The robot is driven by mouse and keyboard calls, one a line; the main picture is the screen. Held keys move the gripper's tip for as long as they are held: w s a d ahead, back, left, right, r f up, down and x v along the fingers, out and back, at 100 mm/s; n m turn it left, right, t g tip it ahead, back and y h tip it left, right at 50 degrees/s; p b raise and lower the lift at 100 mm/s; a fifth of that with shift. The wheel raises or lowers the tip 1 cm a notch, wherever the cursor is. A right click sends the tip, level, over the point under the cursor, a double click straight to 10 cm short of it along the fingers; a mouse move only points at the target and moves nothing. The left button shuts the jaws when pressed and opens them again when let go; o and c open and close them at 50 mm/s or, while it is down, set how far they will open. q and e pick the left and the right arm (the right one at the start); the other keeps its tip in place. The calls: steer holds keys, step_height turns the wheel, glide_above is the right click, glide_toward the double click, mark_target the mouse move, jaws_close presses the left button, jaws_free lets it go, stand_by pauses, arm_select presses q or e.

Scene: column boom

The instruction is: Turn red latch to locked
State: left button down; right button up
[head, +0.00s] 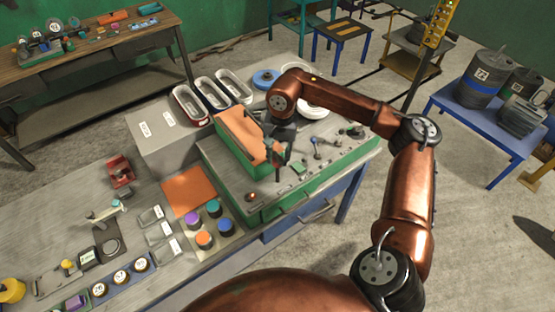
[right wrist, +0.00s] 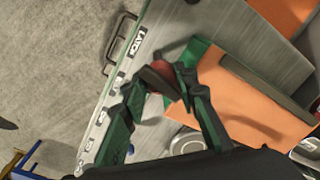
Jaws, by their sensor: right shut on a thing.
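The red latch (right wrist: 163,79) shows in the right wrist view between my right gripper's fingers, near a white label reading LATCH (right wrist: 139,42). My right gripper (right wrist: 160,88) is shut on the latch, and the fingers hide part of it. In the head view my right gripper (head: 277,160) points down over the green-sided panel box (head: 268,207), beside an orange block. The latch is mostly hidden there, so I cannot tell its angle. My left gripper is not in view.
Several small knobs and levers (head: 318,150) stand on the panel right of my gripper. An orange block (head: 240,132) lies close on its left. Oblong trays (head: 190,105) stand behind. Coloured round caps (head: 204,239) and an orange mat (head: 189,191) lie on the bench in front.

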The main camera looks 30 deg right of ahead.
steer(key=shift+n+b, duration=0.45)
steer(key=shift+n, duration=0.65)
steer(key=o, duration=1.2)
steer(key=shift+c, duration=0.2)
step_height(320, 180, up, 12)
steer(key=shift+s+d, duration=0.2)
steer(key=shift+d, duration=0.15)
